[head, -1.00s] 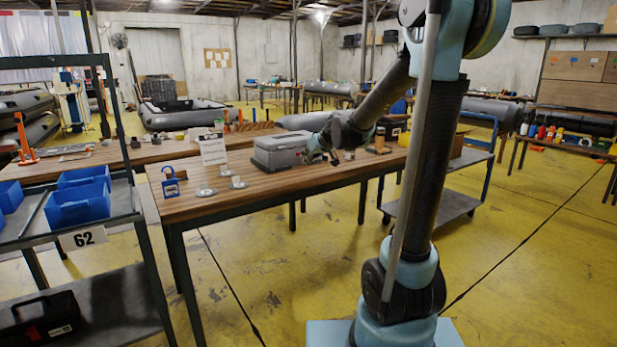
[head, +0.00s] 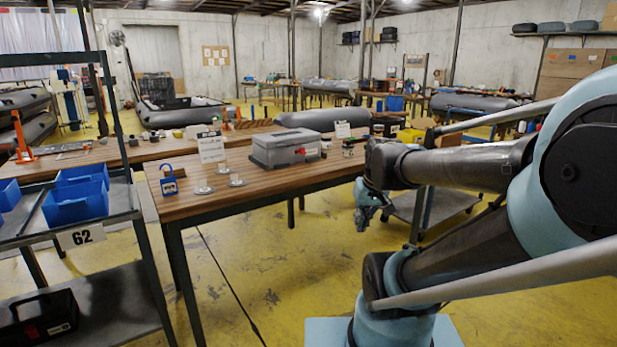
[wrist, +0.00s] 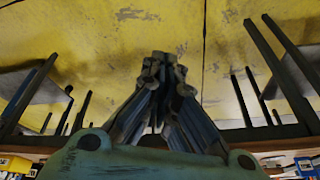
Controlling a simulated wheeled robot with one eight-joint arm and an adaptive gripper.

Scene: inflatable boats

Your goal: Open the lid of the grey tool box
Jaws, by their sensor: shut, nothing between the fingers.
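The grey tool box (head: 287,149) sits on the wooden table in the head view, with its lid down. My gripper (head: 362,220) hangs in front of the table's right part, to the right of the box and apart from it. In the wrist view my gripper (wrist: 163,62) is shut with its fingertips together and empty. The wrist view shows the yellow floor and table legs, and the tool box is not in it.
The wooden table (head: 205,205) also holds a blue padlock (head: 169,180), a white sign (head: 211,148) and several metal discs (head: 237,181). A trolley (head: 440,208) stands behind my arm. A rack with blue bins (head: 78,202) is at the left. Floor in front is clear.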

